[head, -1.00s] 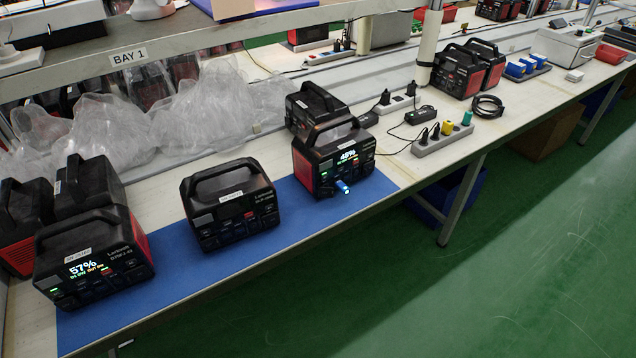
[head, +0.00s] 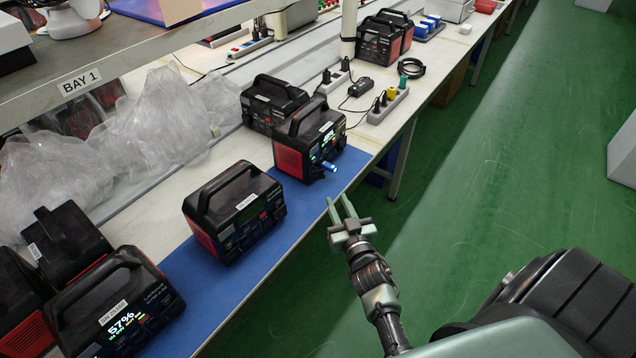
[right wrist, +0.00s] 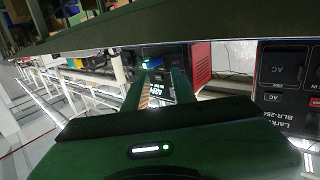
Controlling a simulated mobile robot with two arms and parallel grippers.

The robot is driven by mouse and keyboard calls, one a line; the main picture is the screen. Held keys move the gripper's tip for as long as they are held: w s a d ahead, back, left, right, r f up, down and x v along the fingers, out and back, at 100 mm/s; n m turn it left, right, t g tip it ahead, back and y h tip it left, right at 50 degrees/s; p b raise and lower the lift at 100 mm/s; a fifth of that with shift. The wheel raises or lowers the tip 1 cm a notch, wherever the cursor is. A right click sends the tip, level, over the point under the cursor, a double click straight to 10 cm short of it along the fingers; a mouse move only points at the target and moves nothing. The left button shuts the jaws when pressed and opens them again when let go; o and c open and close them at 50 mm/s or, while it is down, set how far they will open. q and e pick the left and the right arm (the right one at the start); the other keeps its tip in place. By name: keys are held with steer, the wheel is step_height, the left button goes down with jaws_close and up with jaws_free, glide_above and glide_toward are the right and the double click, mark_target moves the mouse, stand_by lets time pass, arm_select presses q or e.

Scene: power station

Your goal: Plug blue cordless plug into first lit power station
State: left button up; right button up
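A small blue plug (head: 330,167) with a bright lit end sticks out low at the front of a black and red power station (head: 290,160) with a lit screen. I cannot tell how deep it sits. The right wrist view shows a blue glow (right wrist: 151,63) beyond the fingers. Another lit power station (head: 110,310), reading 57%, is at the lower left. An unlit station (head: 235,215) stands between them. My right gripper (head: 338,199) is open and empty, apart from the plug, by the bench's front edge; it also shows in the right wrist view (right wrist: 161,76). My left gripper is out of view.
A grey power strip (head: 388,106) with black, yellow and teal plugs lies beyond the blue mat (head: 217,290). A shelf marked BAY 1 (head: 80,83) overhangs the back left.

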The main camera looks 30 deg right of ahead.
mark_target(324, 176)
steer(key=x, duration=0.5)
steer(key=r+x, duration=0.1)
steer(key=x, duration=0.2)
steer(key=shift+w+a, duration=0.1)
steer(key=shift+a, duration=0.2)
jaws_close()
stand_by(1.2)
